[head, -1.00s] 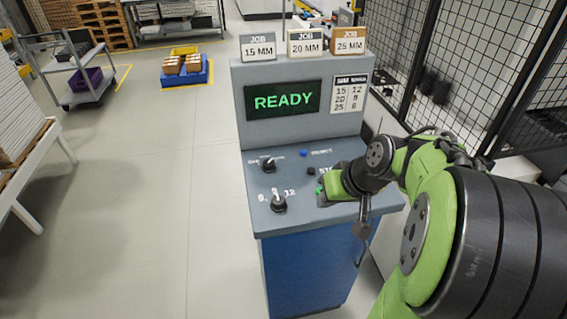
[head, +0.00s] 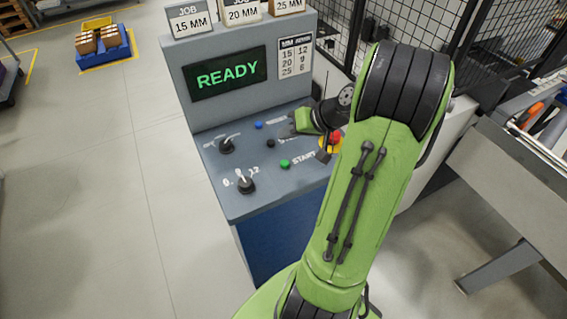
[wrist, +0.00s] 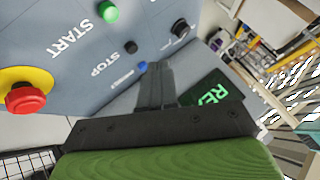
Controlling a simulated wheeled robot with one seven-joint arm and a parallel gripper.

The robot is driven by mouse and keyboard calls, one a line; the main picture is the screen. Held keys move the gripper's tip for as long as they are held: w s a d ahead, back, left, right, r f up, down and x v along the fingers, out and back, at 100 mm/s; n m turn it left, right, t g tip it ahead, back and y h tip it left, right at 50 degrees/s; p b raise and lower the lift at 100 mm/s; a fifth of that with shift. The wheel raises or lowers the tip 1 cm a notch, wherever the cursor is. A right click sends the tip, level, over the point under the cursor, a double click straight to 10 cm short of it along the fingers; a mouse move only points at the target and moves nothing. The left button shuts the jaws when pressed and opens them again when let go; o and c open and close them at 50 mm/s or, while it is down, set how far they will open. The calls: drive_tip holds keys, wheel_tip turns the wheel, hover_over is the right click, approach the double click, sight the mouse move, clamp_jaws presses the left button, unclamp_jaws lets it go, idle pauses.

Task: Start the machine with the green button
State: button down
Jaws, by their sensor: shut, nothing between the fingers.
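The green START button (head: 285,163) is on the sloping grey panel of the machine console (head: 215,205). It also shows at the top of the wrist view (wrist: 107,11). The console screen (head: 228,74) reads READY in green. My gripper's shut, empty fingers (wrist: 156,82) show in the wrist view, with the green button off beyond and to the left of their tips. In the head view my gripper is over the right rear part of the panel, apart from the button, its fingertips hard to make out.
A red emergency button on yellow (wrist: 25,98) is beside START. A black STOP button (head: 270,143), a blue button (head: 259,125) and two black knobs (head: 246,186) share the panel. Wire fencing stands behind; open floor lies left.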

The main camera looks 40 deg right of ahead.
sight(288, 163)
wheel_tip(288, 163, down, 8)
drive_tip(key=b, duration=0.6)
drive_tip(key=shift+r, duration=0.15)
idle(1.4)
drive_tip(key=shift+f+b, duration=0.35)
